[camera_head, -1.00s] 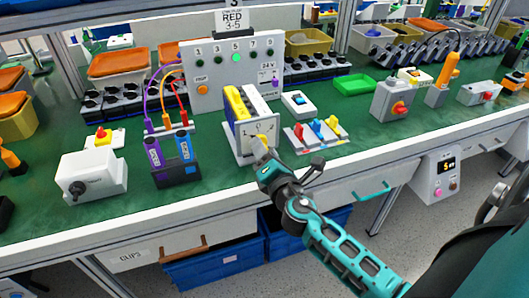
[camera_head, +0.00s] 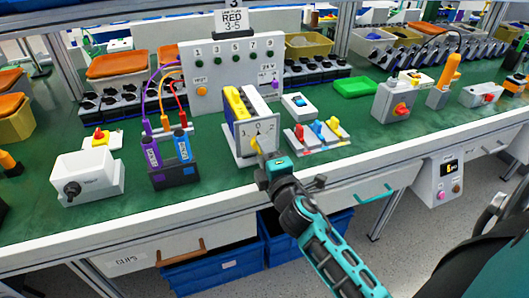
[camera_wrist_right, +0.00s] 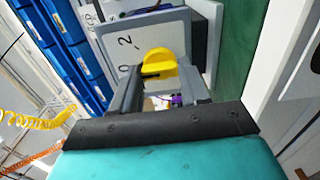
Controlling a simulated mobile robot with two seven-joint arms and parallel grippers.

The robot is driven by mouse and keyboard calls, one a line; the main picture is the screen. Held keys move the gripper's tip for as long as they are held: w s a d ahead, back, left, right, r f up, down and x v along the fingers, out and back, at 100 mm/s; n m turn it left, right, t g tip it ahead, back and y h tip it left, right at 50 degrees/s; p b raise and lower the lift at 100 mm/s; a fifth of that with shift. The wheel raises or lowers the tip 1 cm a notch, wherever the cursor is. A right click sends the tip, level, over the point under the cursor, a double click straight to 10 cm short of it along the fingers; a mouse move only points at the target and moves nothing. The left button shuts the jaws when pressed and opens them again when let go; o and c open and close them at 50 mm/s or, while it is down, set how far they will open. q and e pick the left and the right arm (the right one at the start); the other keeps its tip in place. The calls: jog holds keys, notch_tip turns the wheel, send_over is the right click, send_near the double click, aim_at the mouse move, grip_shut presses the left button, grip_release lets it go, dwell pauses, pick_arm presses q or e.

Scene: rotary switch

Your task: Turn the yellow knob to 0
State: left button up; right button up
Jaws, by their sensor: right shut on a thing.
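The yellow knob (camera_head: 256,146) sits on the front plate of a grey-white switch box (camera_head: 245,148) on the green bench. In the right wrist view the knob (camera_wrist_right: 156,60) is a rounded yellow piece between the dark fingers, and the plate (camera_wrist_right: 115,38) carries printed marks, one reading 2. Which mark the knob points to I cannot tell. My right gripper (camera_head: 262,158) reaches in from the front and is shut on the knob; its fingers (camera_wrist_right: 160,78) also show in the wrist view. My left gripper is out of view.
A dark holder (camera_head: 175,174) with purple and blue plugs stands left of the switch box. A base with red, blue and yellow levers (camera_head: 318,133) is close on the right. A white box with a black knob (camera_head: 88,175) stands farther left.

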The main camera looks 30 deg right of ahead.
dwell(0.5)
jog(key=o, duration=1.1)
jog(key=shift+c, duration=0.2)
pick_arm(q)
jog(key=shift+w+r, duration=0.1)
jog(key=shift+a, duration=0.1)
pick_arm(e)
jog(key=shift+s, duration=0.1)
